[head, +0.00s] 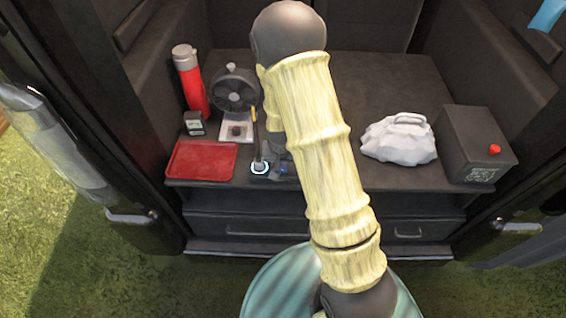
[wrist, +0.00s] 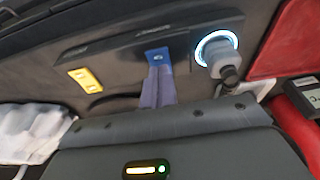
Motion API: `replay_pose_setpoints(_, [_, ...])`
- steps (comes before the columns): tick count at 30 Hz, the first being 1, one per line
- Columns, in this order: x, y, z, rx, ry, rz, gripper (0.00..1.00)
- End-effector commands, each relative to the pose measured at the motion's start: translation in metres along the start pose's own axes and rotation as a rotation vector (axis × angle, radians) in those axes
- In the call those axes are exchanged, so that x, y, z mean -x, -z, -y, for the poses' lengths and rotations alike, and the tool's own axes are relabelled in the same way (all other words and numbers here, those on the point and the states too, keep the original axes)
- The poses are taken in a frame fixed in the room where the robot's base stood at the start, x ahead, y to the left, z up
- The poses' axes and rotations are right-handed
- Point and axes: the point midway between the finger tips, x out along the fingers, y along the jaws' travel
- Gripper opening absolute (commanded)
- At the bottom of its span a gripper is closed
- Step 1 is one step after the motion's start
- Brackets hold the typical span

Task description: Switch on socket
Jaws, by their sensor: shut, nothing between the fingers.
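A dark panel (wrist: 118,62) with the socket on it fills the upper middle of the wrist view. A grey plug (wrist: 222,65) sits in the socket, and a pale blue ring (wrist: 203,47) glows around it; the ring also shows in the head view (head: 259,168). Left of the plug is a small blue switch (wrist: 157,53). My gripper (wrist: 158,72) is shut and empty, its fingertips at the lower edge of the switch. I cannot tell whether they touch it. In the head view my arm partly hides this area.
A red tray (head: 201,161), a small dark box (head: 194,123), a red flask (head: 191,82) and a fan (head: 236,92) stand left of my arm. A white lumpy bag (head: 398,141) and a dark box with a red button (head: 475,145) stand right. A yellow piece (wrist: 85,79) is on the panel.

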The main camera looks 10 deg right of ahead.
Motion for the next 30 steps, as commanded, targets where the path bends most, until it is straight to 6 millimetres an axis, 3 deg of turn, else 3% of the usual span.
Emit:
replay_pose_setpoints(14, [0.004, 0.003, 0.000, 0.001, 0.000, 0.001, 0.00])
replay_pose_setpoints(26, [0.047, 0.011, 0.000, 0.000, -0.001, 0.001, 0.00])
replay_pose_setpoints(30, [0.065, 0.005, -0.001, -0.002, 0.000, -0.002, 0.00])
